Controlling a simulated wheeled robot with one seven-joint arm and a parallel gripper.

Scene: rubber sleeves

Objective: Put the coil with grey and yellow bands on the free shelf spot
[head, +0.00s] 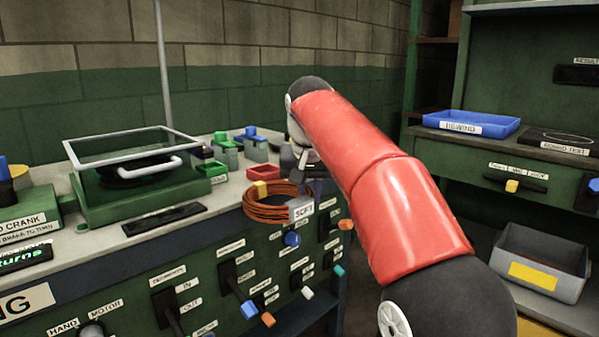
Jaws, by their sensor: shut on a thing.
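The coil (262,214) is a bundle of orange-brown wire with a yellow band (260,188) at its upper left. A grey band (301,209) at its right has a label that seems to read "SOFT". My gripper (304,178) is shut on the coil at its back right side and holds it at the bench's front edge, over the green control panel. My red-sleeved arm hides part of the gripper and the area behind it. I cannot tell which spot is the free shelf spot.
A glass-lidded green machine (100,207) stands on the left bench, with a red tray (262,172) and small green and blue blocks behind the coil. Levers and knobs stick out from the panel below. At right are a blue tray (470,132), a wooden shelf (436,40) and a grey bin (545,252).

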